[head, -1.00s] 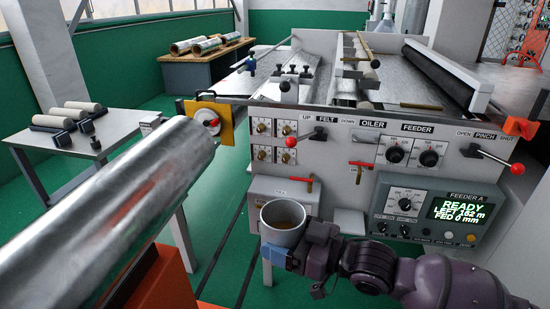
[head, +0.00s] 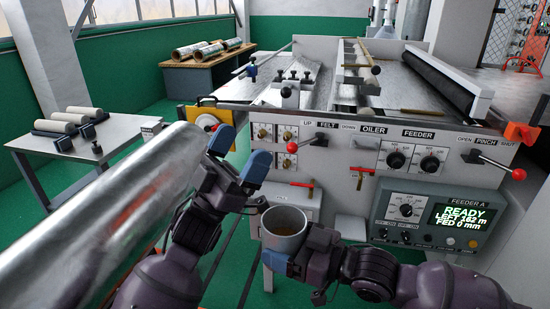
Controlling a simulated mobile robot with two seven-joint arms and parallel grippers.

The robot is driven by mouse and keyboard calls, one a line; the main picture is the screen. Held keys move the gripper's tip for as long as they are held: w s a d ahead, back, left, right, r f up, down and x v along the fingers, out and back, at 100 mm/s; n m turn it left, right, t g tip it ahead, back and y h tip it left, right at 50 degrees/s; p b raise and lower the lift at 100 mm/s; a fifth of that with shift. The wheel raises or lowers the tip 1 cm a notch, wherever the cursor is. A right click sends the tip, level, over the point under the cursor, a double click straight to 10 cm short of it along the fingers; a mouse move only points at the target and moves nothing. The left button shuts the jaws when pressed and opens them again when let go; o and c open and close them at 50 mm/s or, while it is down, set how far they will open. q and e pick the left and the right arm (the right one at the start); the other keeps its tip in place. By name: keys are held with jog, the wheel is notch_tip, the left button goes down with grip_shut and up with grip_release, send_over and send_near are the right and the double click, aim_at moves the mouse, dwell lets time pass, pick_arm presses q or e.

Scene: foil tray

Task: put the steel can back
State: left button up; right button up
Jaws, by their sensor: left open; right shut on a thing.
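The steel can (head: 284,232) is a grey, open-topped cup with brownish liquid inside. It stands upright in my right gripper (head: 290,260), which is shut on it at the lower front of the machine. My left gripper (head: 239,154) is open and empty, its blue fingers raised in front of the machine's left end, above and left of the can. The place the can came from cannot be told from this view.
A large shiny foil roll (head: 90,235) fills the left foreground, beside my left arm. The feeder machine's control box (head: 430,215) reads READY. A side table (head: 75,150) holds several rollers. A wooden bench (head: 205,75) with rolls stands behind. Green floor shows between.

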pick_arm(q)
jog(key=s+d+r+m+g, duration=0.3)
jog(key=r+m+g, duration=0.3)
jog(key=g, duration=0.5)
jog(key=s+d+r+m+g, duration=0.25)
jog(key=r+m+g, duration=0.25)
jog(key=m+g, duration=0.4)
jog(key=s+d+r+m+g, duration=0.2)
jog(key=d+r+m+g, duration=0.3)
jog(key=g, duration=0.7)
jog(key=s+d+f+m+y, duration=0.2)
jog(key=s+d+y, duration=0.35)
jog(key=y, duration=0.25)
jog(key=n+t+y, duration=1.1)
jog(key=t+y, duration=0.3)
jog(key=t, duration=0.1)
send_over(284, 221)
jog(key=s+a, duration=0.2)
jog(key=s, duration=0.1)
notch_tip(284, 221, down, 14)
jog(key=f, duration=0.4)
jog(key=d+f, duration=0.1)
jog(key=f, duration=0.6)
jog(key=shift+s+d+f, duration=0.35)
jog(key=shift+s+d, duration=0.05)
